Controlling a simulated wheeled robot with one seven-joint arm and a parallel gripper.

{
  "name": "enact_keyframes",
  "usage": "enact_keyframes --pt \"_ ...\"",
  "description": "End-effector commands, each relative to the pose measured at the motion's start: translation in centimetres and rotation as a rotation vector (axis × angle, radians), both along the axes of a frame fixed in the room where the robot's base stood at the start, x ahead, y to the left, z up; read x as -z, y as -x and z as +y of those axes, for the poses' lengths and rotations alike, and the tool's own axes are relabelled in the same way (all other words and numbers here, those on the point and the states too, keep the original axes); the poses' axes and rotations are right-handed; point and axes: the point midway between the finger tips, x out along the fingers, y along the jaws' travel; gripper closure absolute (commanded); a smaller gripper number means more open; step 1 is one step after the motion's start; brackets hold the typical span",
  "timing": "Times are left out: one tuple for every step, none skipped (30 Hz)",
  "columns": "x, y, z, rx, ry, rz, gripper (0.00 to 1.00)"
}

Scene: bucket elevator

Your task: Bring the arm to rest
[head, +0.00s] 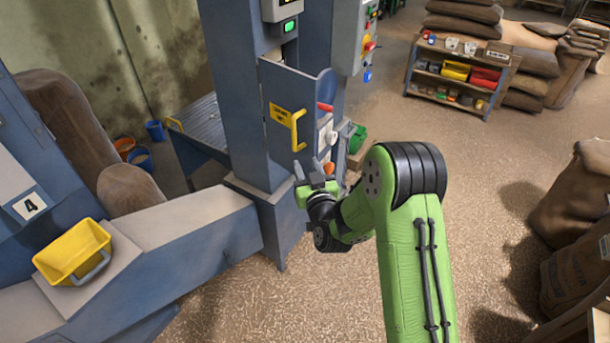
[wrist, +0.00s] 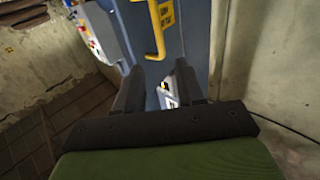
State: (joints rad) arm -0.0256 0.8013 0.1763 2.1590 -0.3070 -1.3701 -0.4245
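My green arm reaches forward from the lower right of the head view. My gripper (head: 314,177) is in front of the blue elevator column, below the yellow handle (head: 296,130) of its door. In the wrist view my gripper (wrist: 163,82) has its two dark fingers apart with nothing between them. The yellow handle (wrist: 158,30) shows beyond the fingertips in that view, and the gripper looks apart from it. The blue door (head: 287,95) carries a yellow label and stands at an angle to the column. Whether the fingers touch anything behind them in the head view is hard to tell.
A yellow bin (head: 72,250) sits on the blue chute at the left. A control box (head: 356,35) with coloured buttons is beside the column. A shelf (head: 458,72) with bins and several sacks stand at the back right. The floor (head: 470,180) right of my arm is clear.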

Motion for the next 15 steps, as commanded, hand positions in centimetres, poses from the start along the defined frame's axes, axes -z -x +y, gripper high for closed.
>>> enact_keyframes --pt "0.0 0.0 0.0 0.0 0.0 0.0 0.62" --pt "-0.1 0.0 0.0 0.0 0.0 0.0 0.62" --pt "-0.1 0.0 0.0 0.0 0.0 0.0 0.62" --pt "-0.1 0.0 0.0 0.0 0.0 0.0 0.62" --pt "-0.1 0.0 0.0 0.0 0.0 0.0 0.62" --pt "-0.1 0.0 0.0 0.0 0.0 0.0 0.62" --pt "-0.1 0.0 0.0 0.0 0.0 0.0 0.62" --pt "-0.1 0.0 0.0 0.0 0.0 0.0 0.62" --pt "-0.1 0.0 0.0 0.0 0.0 0.0 0.62" --pt "-0.1 0.0 0.0 0.0 0.0 0.0 0.62" --pt "-0.1 0.0 0.0 0.0 0.0 0.0 0.62" --pt "-0.2 0.0 0.0 -0.002 0.0 0.001 0.62" --pt "-0.4 0.0 0.0 -0.005 0.004 0.003 0.62" --pt "-0.8 0.1 0.1 -0.014 0.01 0.011 0.62" --pt "-1.7 0.2 0.2 -0.031 0.022 0.028 0.62"
